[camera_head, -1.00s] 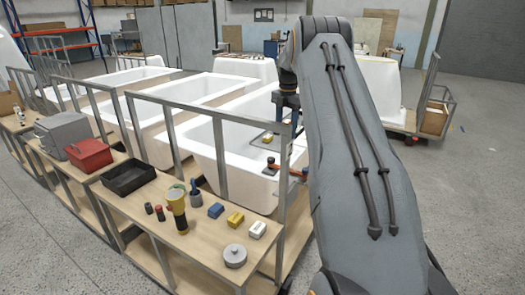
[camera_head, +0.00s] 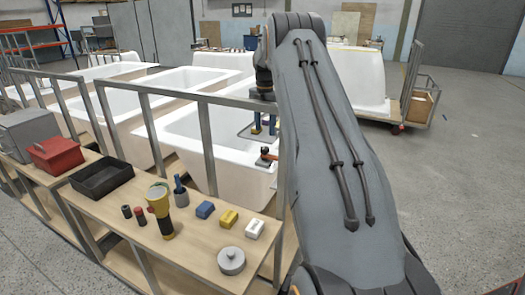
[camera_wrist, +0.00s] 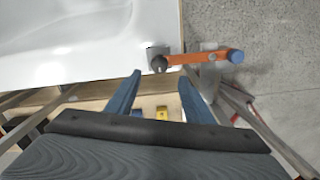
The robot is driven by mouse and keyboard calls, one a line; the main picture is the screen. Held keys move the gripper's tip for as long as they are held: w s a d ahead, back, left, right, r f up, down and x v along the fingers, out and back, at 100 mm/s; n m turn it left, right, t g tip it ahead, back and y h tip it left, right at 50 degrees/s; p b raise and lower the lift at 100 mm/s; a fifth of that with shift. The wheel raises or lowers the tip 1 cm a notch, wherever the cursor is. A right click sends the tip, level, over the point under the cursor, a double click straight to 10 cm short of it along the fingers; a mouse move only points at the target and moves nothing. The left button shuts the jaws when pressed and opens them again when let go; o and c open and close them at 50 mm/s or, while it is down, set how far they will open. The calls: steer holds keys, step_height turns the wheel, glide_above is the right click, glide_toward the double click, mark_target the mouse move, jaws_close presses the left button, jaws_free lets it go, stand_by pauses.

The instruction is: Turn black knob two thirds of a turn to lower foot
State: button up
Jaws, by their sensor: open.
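The black knob (camera_wrist: 158,63) sits on a grey bracket at the tub's edge in the wrist view, with an orange arm (camera_wrist: 205,57) reaching right to a blue end. The knob and orange arm also show small beside the tub in the head view (camera_head: 267,157). My gripper (camera_wrist: 158,77) is open and empty. Its two blue fingers point towards the bracket, with the knob lying between and beyond their tips in the picture, apart from them. In the head view the fingers (camera_head: 265,124) hang above the knob. The foot cannot be made out.
White bathtub shells (camera_head: 190,125) stand behind a grey metal rail frame (camera_head: 205,150). Open floor lies to the right.

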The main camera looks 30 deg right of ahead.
mark_target(265, 148)
steer(key=shift+w+f+p, duration=0.1)
steer(key=shift+f+p, duration=0.95)
steer(key=shift+f, duration=3.25)
steer(key=shift+c, duration=0.5)
steer(key=c, duration=1)
